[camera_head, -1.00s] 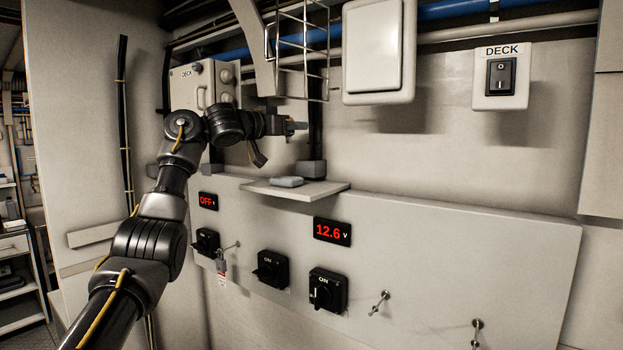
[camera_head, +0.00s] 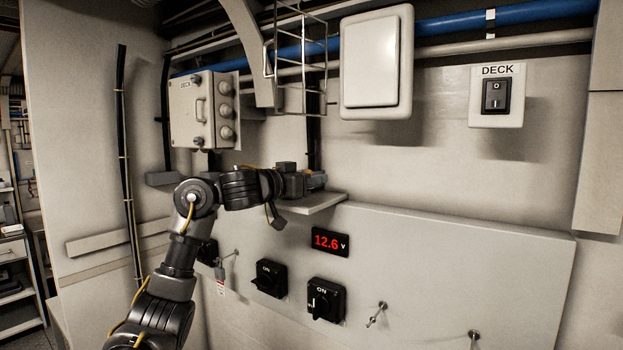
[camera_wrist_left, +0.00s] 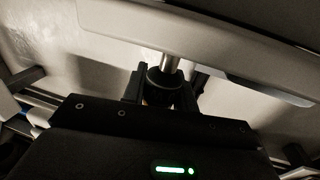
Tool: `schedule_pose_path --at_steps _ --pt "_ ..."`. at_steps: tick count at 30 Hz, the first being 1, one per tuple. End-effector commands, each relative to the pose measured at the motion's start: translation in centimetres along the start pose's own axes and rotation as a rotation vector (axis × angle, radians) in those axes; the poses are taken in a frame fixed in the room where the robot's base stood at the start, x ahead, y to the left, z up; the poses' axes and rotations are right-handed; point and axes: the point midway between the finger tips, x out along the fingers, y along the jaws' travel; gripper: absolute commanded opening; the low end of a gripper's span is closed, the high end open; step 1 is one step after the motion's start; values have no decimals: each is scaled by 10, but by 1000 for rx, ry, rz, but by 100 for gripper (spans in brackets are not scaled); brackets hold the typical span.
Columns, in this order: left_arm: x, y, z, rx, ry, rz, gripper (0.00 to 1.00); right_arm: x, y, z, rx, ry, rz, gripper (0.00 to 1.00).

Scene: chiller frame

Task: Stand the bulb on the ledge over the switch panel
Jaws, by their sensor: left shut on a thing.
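My left gripper (camera_head: 317,180) is at the pale ledge (camera_head: 322,204) over the switch panel (camera_head: 450,260), and its arm crosses the ledge's left part. In the left wrist view its fingers (camera_wrist_left: 163,84) are shut on a small dark round piece with a shiny metal stem (camera_wrist_left: 170,62), which I take as the bulb. The rest of the bulb is hidden by the fingers and shadow. I cannot tell whether it touches the ledge. My right gripper is not in view.
A wire cage (camera_head: 302,60) hangs above the ledge. A grey box (camera_head: 190,110) with round knobs is at left, a white cabinet (camera_head: 375,60) and DECK switch (camera_head: 496,95) at right. Rotary switches (camera_head: 327,299) and a 12.6 V display (camera_head: 330,241) sit below.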

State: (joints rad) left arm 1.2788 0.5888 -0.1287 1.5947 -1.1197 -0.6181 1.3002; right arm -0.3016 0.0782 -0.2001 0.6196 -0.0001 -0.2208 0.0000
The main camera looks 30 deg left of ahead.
Motion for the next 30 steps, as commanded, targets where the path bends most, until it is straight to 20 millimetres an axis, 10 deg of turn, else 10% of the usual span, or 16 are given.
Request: schedule_pose_path --at_steps 15,16,20,30 --pt "0 0 13 1 0 0 7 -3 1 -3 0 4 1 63" --pt "0 0 12 1 1 0 32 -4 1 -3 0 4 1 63" --pt "0 0 12 1 1 0 49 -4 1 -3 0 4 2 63" --pt "0 0 7 1 2 0 50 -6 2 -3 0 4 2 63"
